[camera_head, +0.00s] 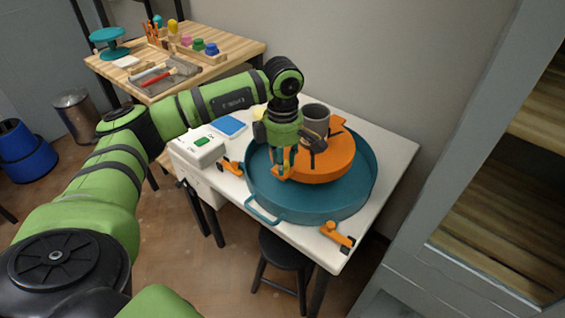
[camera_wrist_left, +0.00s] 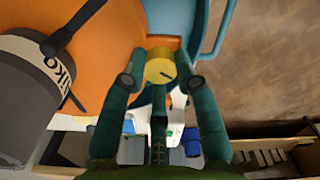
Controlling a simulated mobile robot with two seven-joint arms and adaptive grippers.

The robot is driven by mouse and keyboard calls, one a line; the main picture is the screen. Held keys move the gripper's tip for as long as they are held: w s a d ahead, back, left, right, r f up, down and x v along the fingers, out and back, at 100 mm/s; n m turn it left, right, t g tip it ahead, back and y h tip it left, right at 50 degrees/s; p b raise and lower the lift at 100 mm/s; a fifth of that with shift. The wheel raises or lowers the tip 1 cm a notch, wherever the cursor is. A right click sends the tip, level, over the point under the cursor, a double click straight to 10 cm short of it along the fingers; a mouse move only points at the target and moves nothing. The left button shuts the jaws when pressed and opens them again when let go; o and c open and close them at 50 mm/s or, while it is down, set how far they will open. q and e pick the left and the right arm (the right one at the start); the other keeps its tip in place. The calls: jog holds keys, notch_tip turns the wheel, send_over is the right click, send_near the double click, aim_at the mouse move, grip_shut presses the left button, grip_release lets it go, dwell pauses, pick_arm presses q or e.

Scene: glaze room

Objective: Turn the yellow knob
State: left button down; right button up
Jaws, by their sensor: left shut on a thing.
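The yellow knob (camera_wrist_left: 160,66) shows in the left wrist view with a dark mark on its face, beside the orange wheel body (camera_wrist_left: 112,40). In the head view the left gripper (camera_head: 284,170) points down at the near left edge of the orange wheel body (camera_head: 325,168), and the knob is mostly hidden there by the fingers. My right gripper is in neither view.
A teal round basin (camera_head: 345,205) surrounds the wheel on a white table (camera_head: 398,150). A grey cup (camera_head: 315,120) stands on the wheel. Orange clamps (camera_head: 338,235), a white box with a green switch (camera_head: 198,147) and a black stool (camera_head: 284,255) are near. A grey cabinet stands right.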

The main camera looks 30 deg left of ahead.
pick_arm(q)
jog(key=shift+m+b, duration=0.3)
jog(key=shift+m, duration=0.5)
jog(key=c, duration=0.9)
grip_release()
jog(key=shift+r, duration=0.15)
notch_tip(320, 180, up, 12)
jog(key=shift+f, duration=0.1)
jog(key=shift+f, duration=0.1)
